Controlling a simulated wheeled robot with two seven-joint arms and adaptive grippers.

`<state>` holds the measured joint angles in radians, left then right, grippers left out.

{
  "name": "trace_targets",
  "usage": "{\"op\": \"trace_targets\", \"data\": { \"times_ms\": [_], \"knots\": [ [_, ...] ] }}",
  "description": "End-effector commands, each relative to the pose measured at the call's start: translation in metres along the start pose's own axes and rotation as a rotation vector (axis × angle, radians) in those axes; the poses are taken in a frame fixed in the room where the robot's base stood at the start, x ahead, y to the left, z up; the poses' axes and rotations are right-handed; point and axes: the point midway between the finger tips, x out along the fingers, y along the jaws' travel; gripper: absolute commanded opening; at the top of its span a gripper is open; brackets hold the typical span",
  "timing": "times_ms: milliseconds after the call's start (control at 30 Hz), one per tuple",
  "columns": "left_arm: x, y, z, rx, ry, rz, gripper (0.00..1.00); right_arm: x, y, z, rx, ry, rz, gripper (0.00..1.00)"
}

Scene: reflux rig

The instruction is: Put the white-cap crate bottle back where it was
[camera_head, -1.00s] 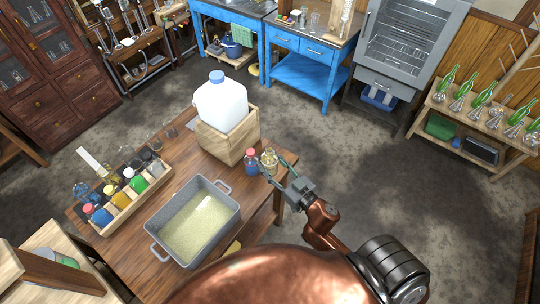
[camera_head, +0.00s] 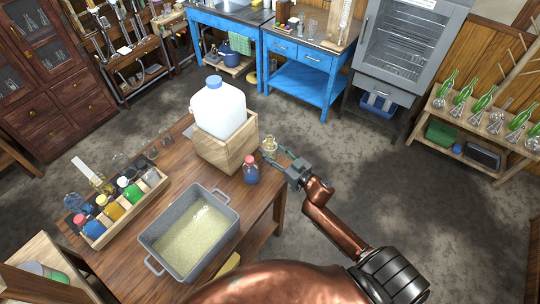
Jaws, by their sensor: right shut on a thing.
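My right gripper (camera_head: 284,158) is shut on a small clear bottle with pale yellow contents (camera_head: 270,149). It holds the bottle upright near the right edge of the wooden table, beside the wooden box. The held bottle's cap is too small to tell its colour for sure. The wooden bottle crate (camera_head: 128,221) is at the left of the table and holds several bottles. Among them are a green bottle with a pale cap (camera_head: 130,189), a yellow one (camera_head: 111,207) and a blue one with a red cap (camera_head: 84,225). My left gripper is not in view.
A blue bottle with a red cap (camera_head: 250,170) stands on the table just left of the held bottle. A wooden box (camera_head: 228,152) holds a large white jug (camera_head: 218,110). A grey tub of pale grains (camera_head: 150,240) stands in front. Open floor lies right of the table.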

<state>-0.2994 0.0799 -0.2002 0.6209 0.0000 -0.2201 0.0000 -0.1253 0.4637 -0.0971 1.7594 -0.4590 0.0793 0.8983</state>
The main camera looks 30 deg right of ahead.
Motion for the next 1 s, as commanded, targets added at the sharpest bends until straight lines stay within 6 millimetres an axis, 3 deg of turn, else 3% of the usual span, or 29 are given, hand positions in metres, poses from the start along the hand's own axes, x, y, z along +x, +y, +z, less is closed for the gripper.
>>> {"op": "trace_targets", "data": {
  "times_ms": [267, 467, 833, 867, 1000],
  "knots": [
    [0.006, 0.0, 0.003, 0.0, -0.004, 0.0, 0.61, 0.011, 0.008, 0.016, 0.0, 0.001, 0.0, 0.11],
    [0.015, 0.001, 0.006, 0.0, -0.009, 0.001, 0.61, 0.01, 0.008, 0.045, 0.002, 0.0, 0.001, 0.11],
    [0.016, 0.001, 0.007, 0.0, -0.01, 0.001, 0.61, 0.01, 0.008, 0.048, 0.0, 0.001, 0.0, 0.11],
    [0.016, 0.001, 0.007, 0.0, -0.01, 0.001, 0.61, 0.01, 0.008, 0.049, 0.001, 0.0, 0.0, 0.42],
    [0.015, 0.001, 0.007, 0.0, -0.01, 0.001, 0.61, 0.01, 0.008, 0.048, 0.0, 0.0, 0.0, 0.52]
  ]
}}
